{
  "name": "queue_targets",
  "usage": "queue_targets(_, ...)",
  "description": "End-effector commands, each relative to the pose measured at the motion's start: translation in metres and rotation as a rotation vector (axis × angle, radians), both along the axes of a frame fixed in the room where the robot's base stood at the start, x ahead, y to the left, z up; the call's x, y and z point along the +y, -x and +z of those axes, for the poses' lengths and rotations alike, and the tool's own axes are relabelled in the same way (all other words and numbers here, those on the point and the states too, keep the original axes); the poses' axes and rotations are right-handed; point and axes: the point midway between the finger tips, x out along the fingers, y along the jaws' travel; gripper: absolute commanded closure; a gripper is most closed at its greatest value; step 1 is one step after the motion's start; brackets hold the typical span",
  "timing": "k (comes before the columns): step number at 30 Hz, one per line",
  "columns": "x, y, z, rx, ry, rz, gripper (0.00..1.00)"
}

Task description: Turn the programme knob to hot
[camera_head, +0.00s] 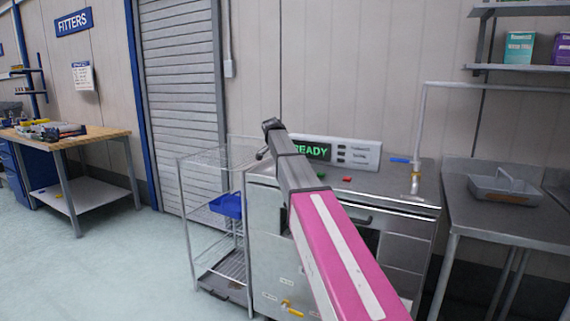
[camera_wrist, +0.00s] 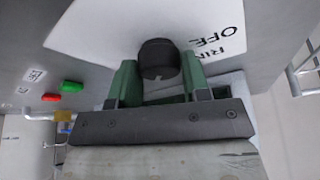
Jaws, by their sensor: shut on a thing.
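The black programme knob (camera_wrist: 157,50) sits on a white label plate (camera_wrist: 95,35) in the wrist view. The green fingers of my gripper (camera_wrist: 159,72) are on either side of it, closed on it. Printed letters reading "RIN" and "OFF" show upside down to the right of the knob. Any "hot" mark is not visible, and I cannot read which setting the knob points to. In the head view my pink and grey arm reaches over the steel machine (camera_head: 400,222) and hides the knob. A display (camera_head: 312,151) on the machine reads "READY" in green.
Red and green buttons (camera_wrist: 62,92) lie left of the knob in the wrist view. A wire rack trolley (camera_head: 215,240) stands left of the machine. A steel table (camera_head: 480,222) with a grey tray (camera_head: 505,188) stands right. Open floor (camera_head: 90,265) lies front left.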

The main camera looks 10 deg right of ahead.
Motion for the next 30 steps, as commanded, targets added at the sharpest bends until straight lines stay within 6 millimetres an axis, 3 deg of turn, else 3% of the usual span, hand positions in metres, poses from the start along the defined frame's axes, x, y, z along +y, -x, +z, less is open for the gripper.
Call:
queue_targets(13,0.0006,-0.0016,-0.0006,0.001,-0.002,-0.287,0.8)
queue_targets(30,0.0004,-0.0006,-0.001,0.001,-0.002,-0.357,0.8)
